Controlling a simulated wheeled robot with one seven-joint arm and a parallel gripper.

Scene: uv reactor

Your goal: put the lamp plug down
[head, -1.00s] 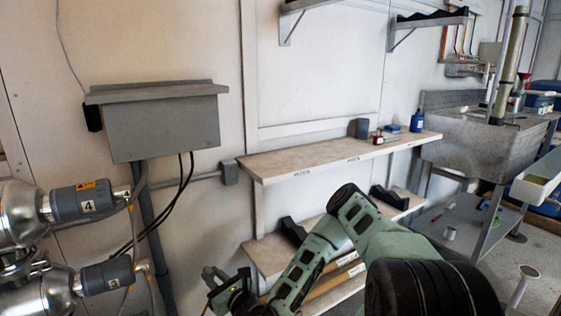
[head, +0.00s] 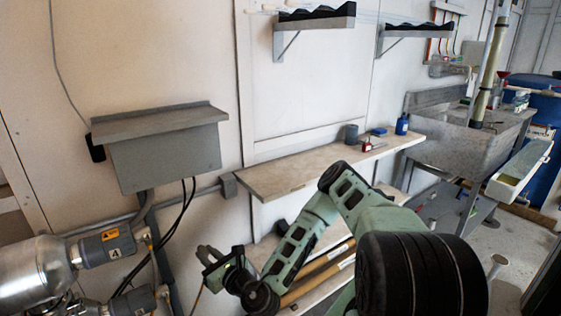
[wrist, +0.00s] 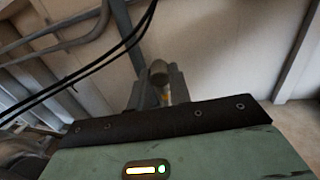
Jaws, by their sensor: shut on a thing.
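My gripper (head: 209,257) is in the lower left middle of the head view, in front of the wall and left of the shelves. It is shut on the lamp plug, a small grey round-ended piece (wrist: 158,70) seen at the jaws in the wrist view. The plug is held in the air and much of it is hidden between the fingers.
A grey hooded box (head: 165,150) is on the wall, with black cables (head: 187,205) below it. Steel reactor vessels (head: 35,275) stand at lower left. A grey cup (head: 351,133), a small red item (head: 367,147) and a blue bottle (head: 402,124) stand on the upper shelf's right part.

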